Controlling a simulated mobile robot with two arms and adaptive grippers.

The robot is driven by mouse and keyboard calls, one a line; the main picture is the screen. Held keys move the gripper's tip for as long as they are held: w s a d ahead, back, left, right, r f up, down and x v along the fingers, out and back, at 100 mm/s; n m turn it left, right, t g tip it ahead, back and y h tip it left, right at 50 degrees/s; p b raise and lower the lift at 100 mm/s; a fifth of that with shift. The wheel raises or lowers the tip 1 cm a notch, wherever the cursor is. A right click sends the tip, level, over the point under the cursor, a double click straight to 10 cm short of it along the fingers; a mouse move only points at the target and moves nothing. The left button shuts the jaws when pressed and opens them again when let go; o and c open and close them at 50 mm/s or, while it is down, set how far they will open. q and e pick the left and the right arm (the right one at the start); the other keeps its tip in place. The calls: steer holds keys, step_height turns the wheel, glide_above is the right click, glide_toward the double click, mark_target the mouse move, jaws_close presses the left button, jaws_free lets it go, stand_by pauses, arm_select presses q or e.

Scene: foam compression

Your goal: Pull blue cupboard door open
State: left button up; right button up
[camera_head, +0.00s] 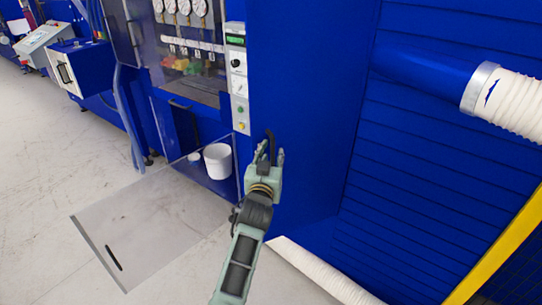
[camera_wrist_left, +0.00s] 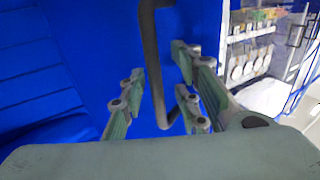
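The blue cupboard door (camera_head: 300,80) is a tall flat blue panel in the middle of the head view and looks shut. Its dark bar handle (camera_head: 269,139) stands out near its left edge. My left gripper (camera_head: 271,155) is at this handle, partly covering it. In the left wrist view, the handle (camera_wrist_left: 150,45) runs between the two fingers of my left gripper (camera_wrist_left: 172,75), which are apart on either side of it. Whether a finger touches the handle is unclear. My right gripper is not in view.
A clear panel (camera_head: 145,225) with a dark handle sticks out low at left, beside a white bucket (camera_head: 218,161). A control strip (camera_head: 237,80) and gauges (camera_head: 185,8) are left of the door. A white hose (camera_head: 510,102) is at right. Grey floor is free at lower left.

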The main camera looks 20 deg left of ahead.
arm_select(q)
steer(key=shift+s+d, duration=0.3)
steer(key=shift+s, duration=0.1)
steer(key=v, duration=0.6)
steer(key=shift+s, duration=0.3)
steer(key=shift+a, duration=0.1)
steer(key=shift+c, duration=0.4)
